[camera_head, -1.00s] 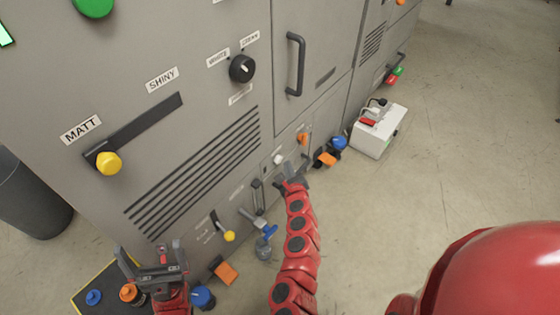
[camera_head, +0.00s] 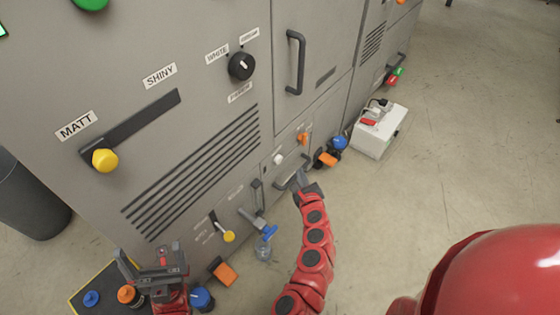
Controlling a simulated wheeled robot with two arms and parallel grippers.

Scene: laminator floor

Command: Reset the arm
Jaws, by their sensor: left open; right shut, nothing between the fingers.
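My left gripper (camera_head: 150,262) is at the lower left of the head view, open and empty, above a dark mat. My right gripper (camera_head: 298,178) is at the end of the red arm in the lower middle. It is shut with nothing in it, beside the lower front of the grey machine (camera_head: 200,50). Its fingertips are small and partly blend with the machine's front, so I cannot tell whether they touch it.
The machine has a slider with a yellow knob (camera_head: 105,160), a black dial (camera_head: 241,66) and a yellow-tipped lever (camera_head: 229,236). A blue tap (camera_head: 268,232) sticks out low. A white box (camera_head: 379,131) stands on the floor.

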